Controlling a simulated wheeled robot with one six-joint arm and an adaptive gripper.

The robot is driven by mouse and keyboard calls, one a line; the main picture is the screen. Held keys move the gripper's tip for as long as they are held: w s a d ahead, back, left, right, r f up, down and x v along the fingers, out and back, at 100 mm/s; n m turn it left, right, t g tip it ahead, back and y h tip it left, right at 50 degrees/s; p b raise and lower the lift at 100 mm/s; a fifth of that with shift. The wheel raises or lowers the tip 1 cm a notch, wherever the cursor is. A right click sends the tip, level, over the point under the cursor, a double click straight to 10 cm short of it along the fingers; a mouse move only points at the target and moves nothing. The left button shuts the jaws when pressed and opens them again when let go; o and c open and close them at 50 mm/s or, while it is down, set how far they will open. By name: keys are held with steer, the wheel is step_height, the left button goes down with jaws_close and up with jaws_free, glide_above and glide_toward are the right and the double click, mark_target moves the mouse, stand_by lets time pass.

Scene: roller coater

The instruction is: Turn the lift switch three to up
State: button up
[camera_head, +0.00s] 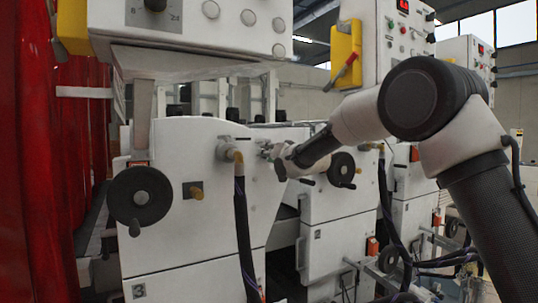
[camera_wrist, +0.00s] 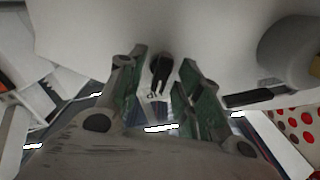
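A small dark switch knob (camera_wrist: 162,66) sits on the white machine panel in the wrist view. A pale label with dark marks lies beside it; I cannot read it. My gripper (camera_wrist: 164,78) is open, its two green-padded fingers on either side of the knob with gaps to both. I cannot tell how deep the fingers reach. In the head view, my gripper (camera_head: 274,158) is at the right part of the white machine's side panel (camera_head: 200,230). There the knob is hidden or too small to make out, and its number cannot be read.
A yellow pipe elbow with a dark hose (camera_head: 241,225) hangs close left of my gripper. Another handwheel (camera_head: 342,168) is right of it. A red curtain (camera_head: 40,150) covers the left.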

steer(key=v, duration=1.2)
